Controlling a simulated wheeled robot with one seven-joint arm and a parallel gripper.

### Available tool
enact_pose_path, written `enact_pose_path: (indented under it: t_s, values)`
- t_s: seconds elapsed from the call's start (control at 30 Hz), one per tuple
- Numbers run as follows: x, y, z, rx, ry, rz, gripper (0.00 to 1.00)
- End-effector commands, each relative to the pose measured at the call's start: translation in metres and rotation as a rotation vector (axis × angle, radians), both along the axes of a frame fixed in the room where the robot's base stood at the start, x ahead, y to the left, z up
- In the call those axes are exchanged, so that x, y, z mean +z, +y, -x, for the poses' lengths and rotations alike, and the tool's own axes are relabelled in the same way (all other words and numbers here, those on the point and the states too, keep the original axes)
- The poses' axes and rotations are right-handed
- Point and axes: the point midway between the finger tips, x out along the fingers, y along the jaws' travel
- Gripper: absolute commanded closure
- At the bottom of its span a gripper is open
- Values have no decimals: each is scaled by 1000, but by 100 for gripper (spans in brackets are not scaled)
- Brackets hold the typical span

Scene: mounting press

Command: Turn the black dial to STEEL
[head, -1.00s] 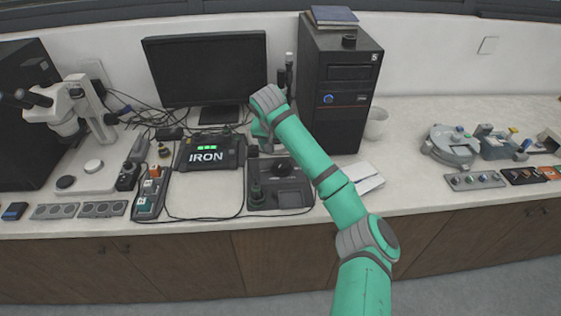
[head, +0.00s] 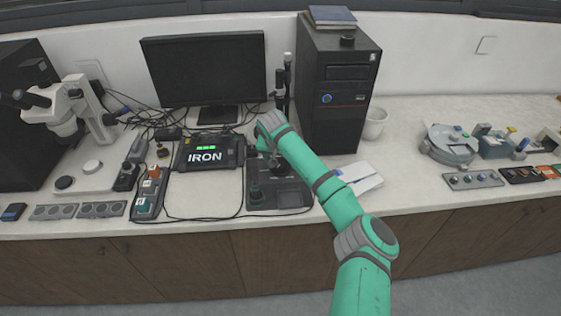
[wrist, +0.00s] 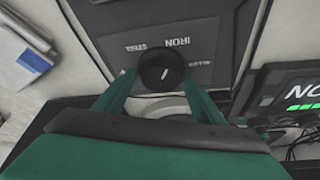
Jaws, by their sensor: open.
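The black dial (wrist: 160,66) is a round knob with a short white mark, set on a dark grey panel (wrist: 206,48). In the wrist view the labels IRON and STEEL show upside down beyond it, and a third label is partly hidden. The mark slants toward the IRON side. My gripper (wrist: 160,80) is open, with its green fingers on either side of the dial's near part; I cannot tell whether they touch it. In the head view my wrist hangs over the black unit (head: 292,197) and mostly hides the dial. The display (head: 207,156) reads IRON with green lights.
A black computer tower (head: 338,95) stands just behind my arm, and a monitor (head: 205,68) stands behind the display. White papers (head: 360,178) lie right of the unit. A cable runs along the counter front. The counter further right has free room.

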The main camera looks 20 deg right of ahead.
Motion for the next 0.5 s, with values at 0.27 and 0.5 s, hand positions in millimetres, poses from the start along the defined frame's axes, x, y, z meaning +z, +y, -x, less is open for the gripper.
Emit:
enact_pose_path:
  t_s: [0.27, 0.5]
  values:
    - [0, 0, 0, 0, 0, 0, 78]
    - [1, 0, 0, 11, -1, 0, 78]
